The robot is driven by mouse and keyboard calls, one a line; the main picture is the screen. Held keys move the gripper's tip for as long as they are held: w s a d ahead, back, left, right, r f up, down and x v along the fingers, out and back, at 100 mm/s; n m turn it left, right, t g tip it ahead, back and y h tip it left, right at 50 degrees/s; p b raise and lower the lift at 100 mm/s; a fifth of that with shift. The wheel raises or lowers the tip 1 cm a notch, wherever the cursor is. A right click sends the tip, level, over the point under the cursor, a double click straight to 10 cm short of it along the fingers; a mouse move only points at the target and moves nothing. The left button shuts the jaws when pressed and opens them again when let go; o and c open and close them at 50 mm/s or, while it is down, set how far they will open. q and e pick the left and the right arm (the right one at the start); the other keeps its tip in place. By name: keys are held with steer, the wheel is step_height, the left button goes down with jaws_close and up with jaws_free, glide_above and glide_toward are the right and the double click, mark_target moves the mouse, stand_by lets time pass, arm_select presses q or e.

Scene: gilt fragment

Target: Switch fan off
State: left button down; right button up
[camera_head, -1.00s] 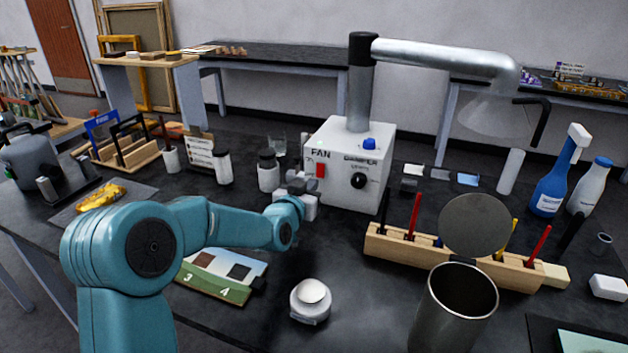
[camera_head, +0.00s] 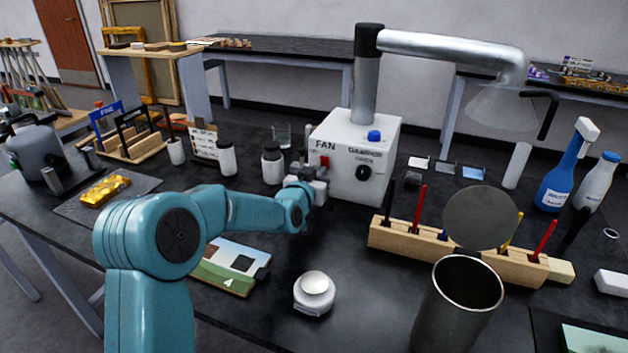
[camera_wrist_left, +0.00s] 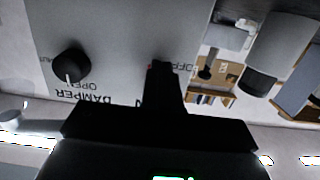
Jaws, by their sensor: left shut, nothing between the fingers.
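The white control box (camera_head: 385,150) stands mid-bench with a FAN label, a red fan switch (camera_head: 325,161), a black DAMPER knob (camera_head: 363,172) and a blue button (camera_head: 374,136). My left gripper (camera_head: 320,172) is shut and empty, at the front of the box just below the red switch, partly covering it. In the wrist view the box face appears upside down, with the damper knob (camera_wrist_left: 71,66) at left. My dark closed fingers (camera_wrist_left: 162,72) overlap the switch area; only a sliver of red shows beside the tip, near an OFF label. Contact cannot be told. My right gripper is out of view.
A wooden tool rack (camera_head: 420,236), a steel cup (camera_head: 455,305) and a white round container (camera_head: 314,293) are in front. Bare bench lies between box and container.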

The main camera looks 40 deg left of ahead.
arm_select(q)
steer(key=shift+s, duration=0.35)
steer(key=b+v, duration=0.2)
steer(key=v, duration=1.3)
steer(key=shift+s+d, duration=0.25)
steer(key=shift+s, duration=0.05)
